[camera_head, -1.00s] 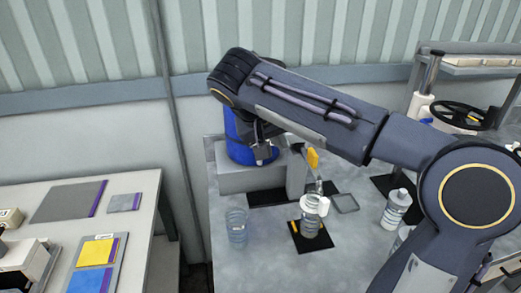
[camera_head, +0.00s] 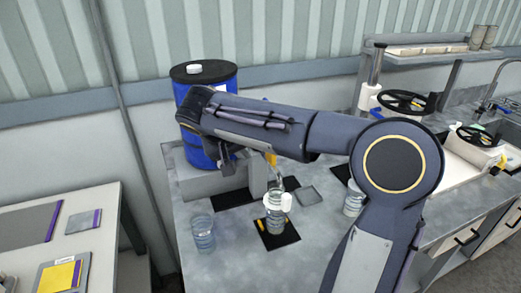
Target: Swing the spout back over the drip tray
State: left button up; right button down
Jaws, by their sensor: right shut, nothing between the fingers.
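The blue drum (camera_head: 192,148) stands on a grey block at the back of the bench, partly hidden by my right arm. A small yellow lever (camera_head: 271,158) shows just below my right forearm, with a thin spout-like part (camera_head: 275,178) under it. Much of the spout is hidden, so I cannot tell its exact direction. A clear bottle (camera_head: 274,215) stands on a black pad (camera_head: 287,238) below it. A black mat (camera_head: 232,199) lies by the block; I cannot tell which is the drip tray. My right gripper (camera_head: 226,160) is shut and empty in front of the drum.
A clear cup (camera_head: 203,233) stands at the bench's left front. A small grey square dish (camera_head: 308,196) and another bottle (camera_head: 353,199) are to the right. A handwheel (camera_head: 403,101) and a shelf stand farther right. A separate table (camera_head: 85,230) is at the left.

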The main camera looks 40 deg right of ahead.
aim_at(267, 158)
jog(key=d, duration=0.1)
jog(key=d+f+p, duration=0.1)
jog(key=d, duration=0.1)
jog(key=s+d, duration=0.1)
jog(key=shift+d+f, duration=0.15)
jog(key=shift+d, duration=0.25)
jog(key=shift+w, duration=0.1)
